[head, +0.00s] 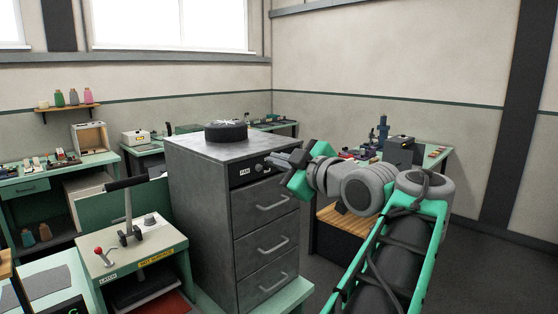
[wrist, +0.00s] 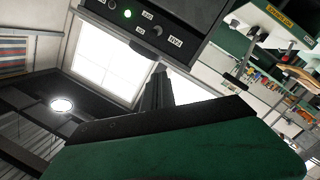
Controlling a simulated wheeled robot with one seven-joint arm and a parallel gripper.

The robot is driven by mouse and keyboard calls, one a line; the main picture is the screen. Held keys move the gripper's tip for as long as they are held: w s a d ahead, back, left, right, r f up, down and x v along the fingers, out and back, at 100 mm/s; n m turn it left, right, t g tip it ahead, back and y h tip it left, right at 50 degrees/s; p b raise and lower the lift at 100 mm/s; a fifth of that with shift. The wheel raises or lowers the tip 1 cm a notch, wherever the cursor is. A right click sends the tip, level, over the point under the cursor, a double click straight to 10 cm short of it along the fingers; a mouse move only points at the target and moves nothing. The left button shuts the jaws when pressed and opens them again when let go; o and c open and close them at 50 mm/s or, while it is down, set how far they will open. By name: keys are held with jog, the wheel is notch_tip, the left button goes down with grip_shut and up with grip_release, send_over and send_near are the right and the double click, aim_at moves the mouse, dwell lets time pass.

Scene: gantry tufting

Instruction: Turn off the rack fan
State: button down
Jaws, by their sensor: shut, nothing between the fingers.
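The rack (head: 205,215) is a grey metal cabinet with drawers and a round black fan (head: 226,131) on its top. Its black control panel (head: 246,171) has a FAN label at the left and a dark knob (head: 259,168) beside it. My gripper (head: 271,160) is shut and empty in front of the panel's right part. Its fingers (wrist: 158,72) appear apart from the knob; the panel's right end is partly hidden in the head view.
A green bench with a lever press (head: 130,235) and a HOT SURFACE label stands left of the rack. A wooden-topped unit (head: 345,220) and a bench with a microscope (head: 383,130) are behind my arm. Open floor (head: 480,260) lies at the right.

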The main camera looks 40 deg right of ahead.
jog(key=p, duration=0.3)
send_over(268, 167)
jog(key=s+a, duration=0.2)
jog(key=a, duration=0.3)
jog(key=d+f, duration=0.1)
jog(key=d+f+p, duration=0.1)
jog(key=d+f, duration=0.1)
jog(key=shift+d+f, duration=0.1)
jog(key=shift+f, duration=0.15)
jog(key=shift+f, duration=0.15)
jog(key=b, duration=0.2)
jog(key=shift+f+b, duration=0.3)
jog(key=shift+r+t+b, duration=0.1)
jog(key=shift+t+b, duration=0.2)
